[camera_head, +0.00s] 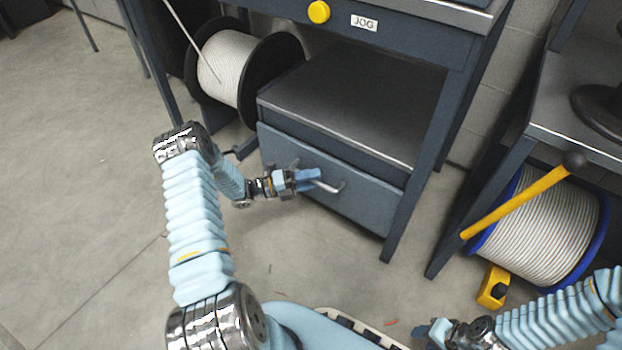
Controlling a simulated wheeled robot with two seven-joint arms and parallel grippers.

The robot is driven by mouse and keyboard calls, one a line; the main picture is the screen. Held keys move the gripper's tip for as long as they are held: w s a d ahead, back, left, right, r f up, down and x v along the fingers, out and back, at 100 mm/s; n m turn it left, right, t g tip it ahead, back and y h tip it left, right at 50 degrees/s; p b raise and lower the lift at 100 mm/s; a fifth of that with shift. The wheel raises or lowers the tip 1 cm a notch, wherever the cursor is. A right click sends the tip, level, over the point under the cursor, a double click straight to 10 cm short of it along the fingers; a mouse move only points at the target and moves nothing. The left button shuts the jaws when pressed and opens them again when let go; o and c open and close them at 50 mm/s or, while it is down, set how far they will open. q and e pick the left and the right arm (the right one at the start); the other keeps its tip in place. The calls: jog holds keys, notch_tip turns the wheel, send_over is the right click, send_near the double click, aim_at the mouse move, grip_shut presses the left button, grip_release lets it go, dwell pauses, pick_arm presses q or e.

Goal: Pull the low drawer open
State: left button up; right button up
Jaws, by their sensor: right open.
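The low drawer (365,200) is a blue-grey front under a dark shelf, beneath the bench marked JOG. It looks shut or nearly so. Its grey bar handle (331,187) runs across the front. My right gripper (432,331) is low at the bottom edge, open and well away from the drawer.
A white cable spool (228,65) stands left of the drawer unit. At the right are a blue-rimmed cable spool (545,228), a yellow bar (520,202) and a small yellow block (493,287). Bench legs flank the drawer. The floor in front of it is mostly clear.

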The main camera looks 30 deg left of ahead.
pick_arm(q)
grip_shut()
